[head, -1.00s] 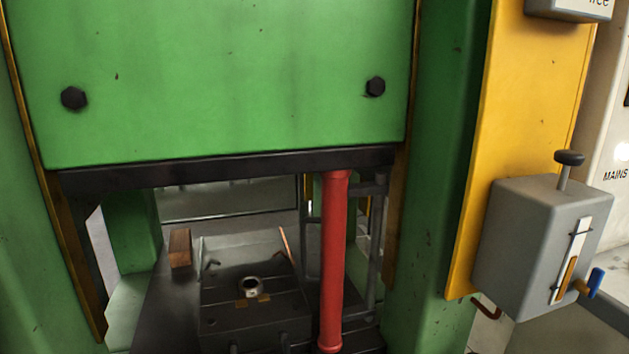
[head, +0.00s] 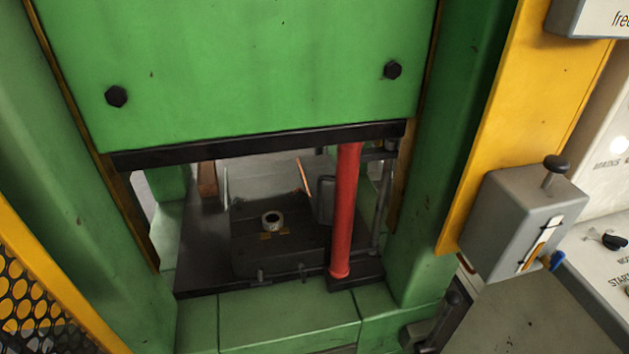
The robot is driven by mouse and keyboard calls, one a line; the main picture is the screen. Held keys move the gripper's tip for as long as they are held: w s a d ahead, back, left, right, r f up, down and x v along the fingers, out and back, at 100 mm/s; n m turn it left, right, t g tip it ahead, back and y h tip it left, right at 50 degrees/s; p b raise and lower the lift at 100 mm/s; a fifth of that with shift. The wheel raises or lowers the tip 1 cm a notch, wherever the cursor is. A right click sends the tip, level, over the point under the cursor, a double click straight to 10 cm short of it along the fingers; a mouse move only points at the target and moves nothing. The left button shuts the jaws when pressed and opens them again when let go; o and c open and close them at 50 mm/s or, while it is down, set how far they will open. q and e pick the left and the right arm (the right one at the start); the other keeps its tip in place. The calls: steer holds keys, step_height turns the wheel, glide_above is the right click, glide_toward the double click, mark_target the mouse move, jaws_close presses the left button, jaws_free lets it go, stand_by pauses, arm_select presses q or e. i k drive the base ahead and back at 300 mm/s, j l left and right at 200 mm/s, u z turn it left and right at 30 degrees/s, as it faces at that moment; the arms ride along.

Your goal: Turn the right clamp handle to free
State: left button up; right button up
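Two small grey handle-like parts stick out at the front edge of the dark die block under the green ram, a left one (head: 261,275) and a right one (head: 303,270). They look like clamp handles, but they are too small to tell how they are turned. The dark die block (head: 250,250) sits on the press bed and carries a pale ring (head: 272,220) on top. Neither of my grippers can be made out in the head view.
A red post (head: 346,210) stands upright on the bed's right, close to the right handle. The green ram (head: 250,70) hangs above. A grey control box (head: 515,220) with a black knob is on the right. Yellow mesh (head: 30,300) is at lower left.

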mark_target(300, 262)
steer(key=l+u, duration=0.15)
steer(key=u, duration=1.2)
steer(key=k+l+u, duration=0.25)
steer(key=k, duration=0.15)
steer(key=j, duration=0.05)
